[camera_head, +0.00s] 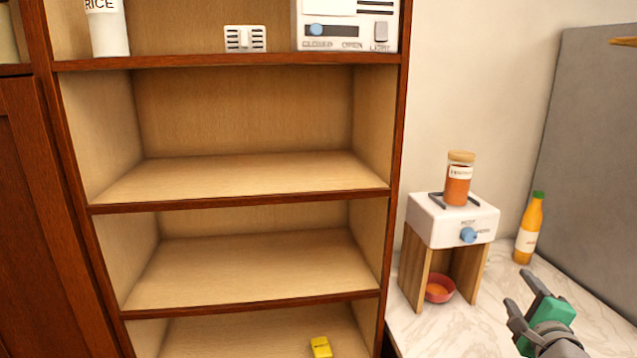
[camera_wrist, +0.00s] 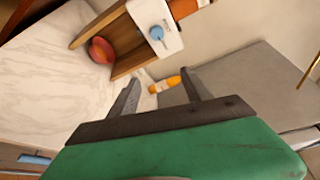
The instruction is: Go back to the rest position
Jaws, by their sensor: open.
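My gripper (camera_head: 527,312) is at the lower right of the head view, above the marble counter. Its two fingers are apart with nothing held between them. In the wrist view my gripper (camera_wrist: 162,92) also shows open, with an orange bottle (camera_wrist: 165,84) seen beyond the gap between the fingers. That bottle, with a green cap, stands upright on the counter in the head view (camera_head: 527,230), apart from my gripper.
A white burner unit (camera_head: 452,219) on a wooden stand holds a jar (camera_head: 459,180); a red bowl (camera_head: 440,288) sits beneath. A grey panel (camera_head: 595,150) stands at right. The shelf unit (camera_head: 240,203) has two empty middle shelves; a yellow item (camera_head: 321,347) lies lower.

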